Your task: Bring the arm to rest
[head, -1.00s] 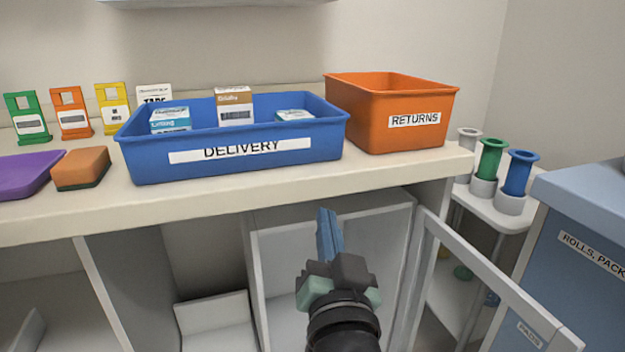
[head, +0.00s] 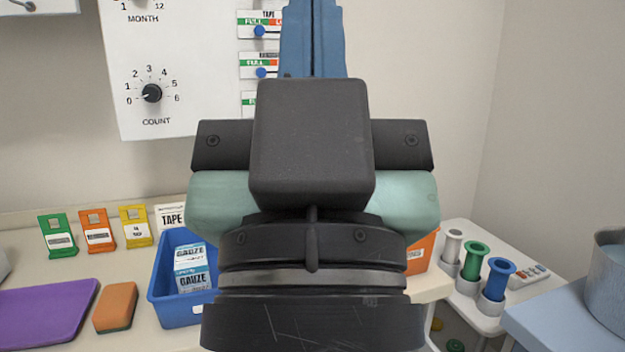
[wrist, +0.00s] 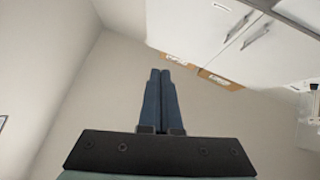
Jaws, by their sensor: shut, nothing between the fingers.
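My gripper (head: 313,40) stands upright, large and close in the middle of the head view. Its two blue fingers lie side by side, closed, with nothing between them. The closed fingers also show in the wrist view (wrist: 160,100), pointing toward the upper wall and white cupboards (wrist: 215,35). My wrist hides the middle of the counter and much of what stands there.
A blue bin (head: 172,312) with gauze boxes (head: 193,270) is partly hidden. An orange bin (head: 421,255) shows at right. A purple tray (head: 45,312), a sponge (head: 115,307) and a dial panel (head: 165,60) are left. A side table (head: 470,310) holds colored spools.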

